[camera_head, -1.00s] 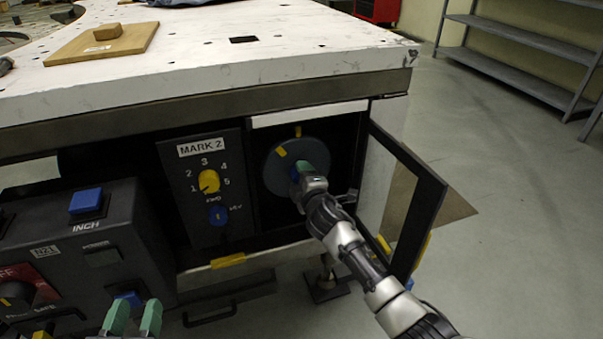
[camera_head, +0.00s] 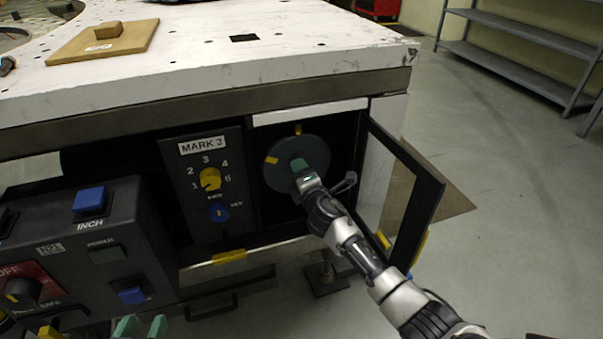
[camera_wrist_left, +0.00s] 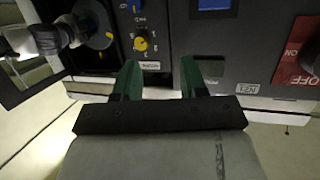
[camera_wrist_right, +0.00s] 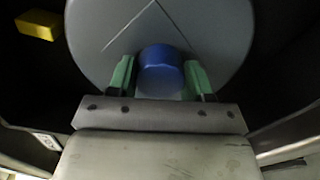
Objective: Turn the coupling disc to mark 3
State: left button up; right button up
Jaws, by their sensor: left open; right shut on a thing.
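The grey coupling disc (camera_head: 281,172) sits in an open bay under the table, with a yellow mark (camera_head: 271,160) at its upper left. A fixed yellow mark (camera_head: 298,129) is above its rim. My right gripper (camera_head: 299,165) is at the disc face. In the right wrist view it is shut on the disc's blue knob (camera_wrist_right: 160,72), one green finger on each side. The sign (camera_head: 201,145) left of the bay reads MARK 3. My left gripper (camera_head: 141,328) is open and empty, low in front of the control box; its spread fingers show in the left wrist view (camera_wrist_left: 160,80).
The control box (camera_head: 110,235) carries a blue INCH button (camera_head: 89,200). An open door frame (camera_head: 412,190) stands close right of my right arm.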

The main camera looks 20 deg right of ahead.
jog(key=shift+f, duration=0.1)
jog(key=o, duration=1.3)
jog(key=shift+c, duration=0.2)
pick_arm(q)
jog(key=s+a+f+g+y+p, duration=0.2)
jog(key=s+a+f+g, duration=0.1)
jog(key=s+f+g, duration=0.3)
jog(key=shift+s+g+p, duration=0.4)
jog(key=shift+s+g, duration=0.05)
jog(key=shift+g, duration=0.15)
pick_arm(e)
jog(key=s, duration=1.1)
jog(key=shift+d, duration=0.25)
pick_arm(q)
jog(key=shift+f, duration=0.1)
